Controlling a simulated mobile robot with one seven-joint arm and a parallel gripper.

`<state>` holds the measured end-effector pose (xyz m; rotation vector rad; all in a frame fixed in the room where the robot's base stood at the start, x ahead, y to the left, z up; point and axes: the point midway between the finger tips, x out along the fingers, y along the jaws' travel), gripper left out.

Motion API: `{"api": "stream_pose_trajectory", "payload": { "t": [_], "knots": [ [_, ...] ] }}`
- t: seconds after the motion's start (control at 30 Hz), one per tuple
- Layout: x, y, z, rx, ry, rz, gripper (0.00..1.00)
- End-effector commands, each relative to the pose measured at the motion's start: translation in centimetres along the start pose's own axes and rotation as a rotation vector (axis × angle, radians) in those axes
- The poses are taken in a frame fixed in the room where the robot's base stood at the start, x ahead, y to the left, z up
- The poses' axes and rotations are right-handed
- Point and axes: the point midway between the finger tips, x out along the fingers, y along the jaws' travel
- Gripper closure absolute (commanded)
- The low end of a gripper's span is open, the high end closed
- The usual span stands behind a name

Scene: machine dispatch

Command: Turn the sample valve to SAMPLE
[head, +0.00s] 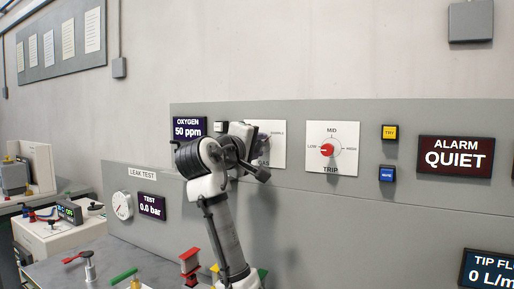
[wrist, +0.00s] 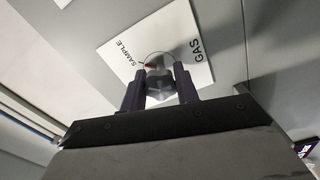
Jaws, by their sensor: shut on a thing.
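The sample valve's white plate (head: 277,154) is on the grey panel in the head view, partly hidden behind my gripper (head: 245,143). In the wrist view the plate (wrist: 183,33) carries the words SAMPLE on the left and GAS on the right. The round grey valve knob (wrist: 159,84) sits between my two fingers (wrist: 160,82), which are shut on it. A small red mark shows at the knob's upper left, on the side towards SAMPLE. The exact pointer angle is hard to tell, and the head view hides the knob.
To the right are the TRIP dial (head: 328,150), a yellow button (head: 389,132), a blue button (head: 387,174) and the ALARM display (head: 456,154) reading QUIET. An OXYGEN display (head: 188,129) reads 50 ppm. Coloured handles stand on the bench below, near my arm.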

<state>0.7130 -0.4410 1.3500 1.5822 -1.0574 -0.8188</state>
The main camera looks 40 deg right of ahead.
Motion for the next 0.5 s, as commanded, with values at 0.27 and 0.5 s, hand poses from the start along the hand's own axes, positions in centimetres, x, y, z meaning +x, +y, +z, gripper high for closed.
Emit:
{"api": "stream_pose_trajectory", "payload": {
  "t": [0.27, 0.5],
  "knots": [
    [0.07, -0.28, 0.15, 0.069, -0.005, -0.006, 0.92],
    [0.08, -0.28, 0.19, 0.079, -0.006, -0.006, 0.92]
  ]
}}
